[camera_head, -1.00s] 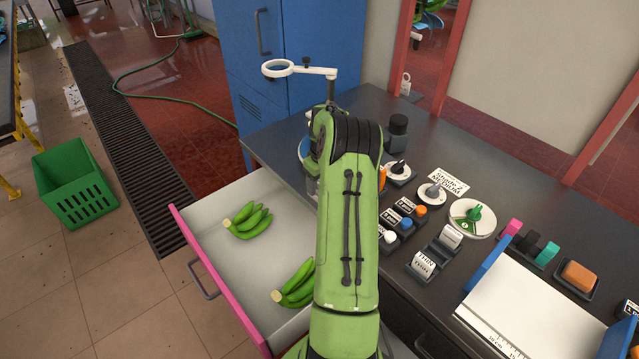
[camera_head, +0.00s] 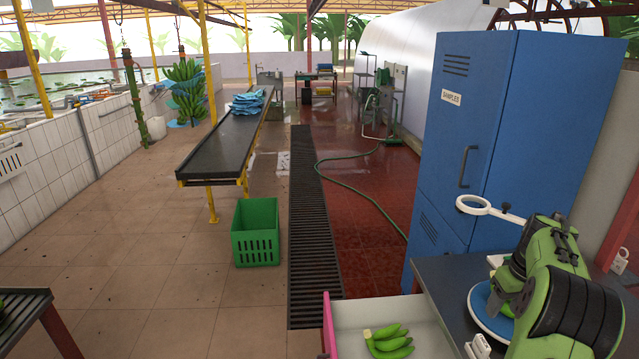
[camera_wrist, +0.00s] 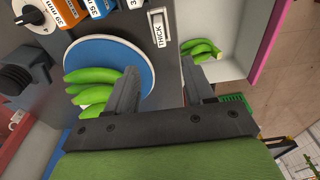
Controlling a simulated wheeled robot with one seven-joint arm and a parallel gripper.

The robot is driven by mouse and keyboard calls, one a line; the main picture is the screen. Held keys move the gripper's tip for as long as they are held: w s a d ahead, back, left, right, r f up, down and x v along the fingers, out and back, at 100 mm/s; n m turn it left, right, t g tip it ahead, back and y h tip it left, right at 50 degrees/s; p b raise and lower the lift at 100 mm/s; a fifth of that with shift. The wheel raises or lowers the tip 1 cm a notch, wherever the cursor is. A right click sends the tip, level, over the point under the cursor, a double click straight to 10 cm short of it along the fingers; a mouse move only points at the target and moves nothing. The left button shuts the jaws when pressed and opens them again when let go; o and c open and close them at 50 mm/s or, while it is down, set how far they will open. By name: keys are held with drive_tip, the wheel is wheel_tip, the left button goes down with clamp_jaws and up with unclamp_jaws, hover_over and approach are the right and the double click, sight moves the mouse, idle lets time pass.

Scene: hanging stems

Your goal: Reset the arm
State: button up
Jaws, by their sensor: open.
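My gripper (camera_wrist: 168,92) is open, its two dark fingers apart with nothing between them in the wrist view. A blue round plate with a white rim (camera_wrist: 135,55) lies on the dark counter beside the left finger. Green bananas (camera_wrist: 92,88) rest on that plate. In the head view my green arm is at the lower right, over the plate (camera_head: 478,312); it hides much of the plate, and the fingertips are hard to make out there. A bunch of green bananas (camera_head: 388,342) lies in the open drawer (camera_head: 345,316).
A blue cabinet (camera_head: 490,130) stands behind the counter (camera_head: 440,275), near a white ring on a stand (camera_head: 474,205). A green crate (camera_head: 256,232) sits on the floor by a drain grate.

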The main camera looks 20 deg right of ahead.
drive_tip(key=a+r+n+t+h, duration=0.1)
drive_tip(key=a+r, duration=0.5)
drive_tip(key=a, duration=0.6)
drive_tip(key=a+r+n+t, duration=0.1)
drive_tip(key=a+r, duration=0.5)
drive_tip(key=a, duration=0.7)
drive_tip(key=s+a+f+t+y, duration=0.1)
drive_tip(key=s+a+f+t, duration=0.1)
drive_tip(key=s+a, duration=1.2)
drive_tip(key=shift+s+a+f+n, duration=0.3)
drive_tip(key=shift+s+a+f, duration=0.15)
drive_tip(key=shift+s, duration=0.2)
